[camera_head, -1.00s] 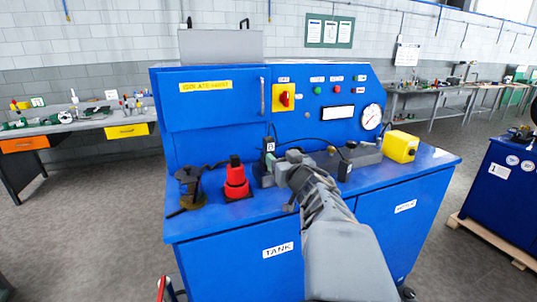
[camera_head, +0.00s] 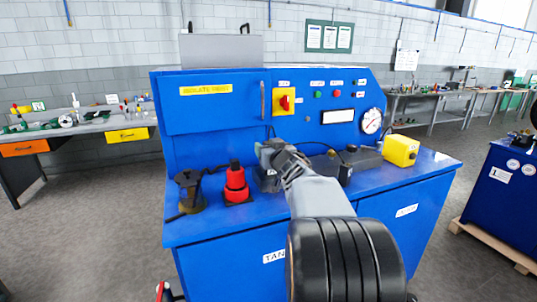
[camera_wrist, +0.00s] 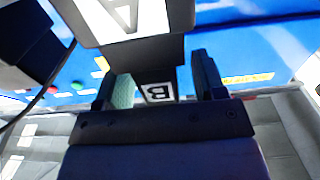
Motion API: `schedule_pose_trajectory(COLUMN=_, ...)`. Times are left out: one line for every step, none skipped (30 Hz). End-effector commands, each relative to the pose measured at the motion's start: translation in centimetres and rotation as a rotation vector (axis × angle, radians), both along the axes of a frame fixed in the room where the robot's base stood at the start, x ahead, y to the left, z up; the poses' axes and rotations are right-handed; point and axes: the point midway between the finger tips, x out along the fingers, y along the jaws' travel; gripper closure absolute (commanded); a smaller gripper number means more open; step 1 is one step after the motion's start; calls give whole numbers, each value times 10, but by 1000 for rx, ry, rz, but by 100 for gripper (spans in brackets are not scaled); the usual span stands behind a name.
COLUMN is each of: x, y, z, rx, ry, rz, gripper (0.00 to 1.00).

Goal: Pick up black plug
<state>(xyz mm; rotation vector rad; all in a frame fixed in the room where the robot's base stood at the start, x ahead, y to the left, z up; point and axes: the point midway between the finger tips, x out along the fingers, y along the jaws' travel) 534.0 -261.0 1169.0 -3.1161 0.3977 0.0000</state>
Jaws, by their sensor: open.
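A black plug (camera_wrist: 158,75) with a white label marked B shows between my fingers in the wrist view. In the head view my gripper (camera_head: 268,150) is above the left-middle of the blue bench top (camera_head: 225,222) and hides the plug. The dark block (camera_head: 267,181) shows partly under it.
A red cone-shaped part (camera_head: 236,184) and a dark spool-like part (camera_head: 190,190) stand to the left. A black block with a cable (camera_head: 344,174) and a yellow box (camera_head: 400,150) stand to the right. The blue cabinet panel (camera_head: 215,110) rises behind. The front right of the top is clear.

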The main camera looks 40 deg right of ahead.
Motion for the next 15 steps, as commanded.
schedule_pose_trajectory(x=1, y=0, z=0, rx=0, ry=0, rz=0, gripper=36)
schedule_pose_trajectory(x=2, y=0, z=0, rx=0, ry=0, rz=0, gripper=36)
schedule_pose_trajectory(x=2, y=0, z=0, rx=0, ry=0, rz=0, gripper=36)
schedule_pose_trajectory(x=1, y=0, z=0, rx=0, ry=0, rz=0, gripper=36)
schedule_pose_trajectory(x=1, y=0, z=0, rx=0, ry=0, rz=0, gripper=36)
schedule_pose_trajectory(x=1, y=0, z=0, rx=0, ry=0, rz=0, gripper=36)
schedule_pose_trajectory(x=1, y=0, z=0, rx=0, ry=0, rz=0, gripper=36)
schedule_pose_trajectory(x=1, y=0, z=0, rx=0, ry=0, rz=0, gripper=38)
schedule_pose_trajectory(x=1, y=0, z=0, rx=0, ry=0, rz=0, gripper=42)
schedule_pose_trajectory(x=1, y=0, z=0, rx=0, ry=0, rz=0, gripper=45)
schedule_pose_trajectory(x=1, y=0, z=0, rx=0, ry=0, rz=0, gripper=48)
schedule_pose_trajectory(x=1, y=0, z=0, rx=0, ry=0, rz=0, gripper=52)
schedule_pose_trajectory(x=1, y=0, z=0, rx=0, ry=0, rz=0, gripper=54)
schedule_pose_trajectory(x=1, y=0, z=0, rx=0, ry=0, rz=0, gripper=57)
schedule_pose_trajectory(x=1, y=0, z=0, rx=0, ry=0, rz=0, gripper=61)
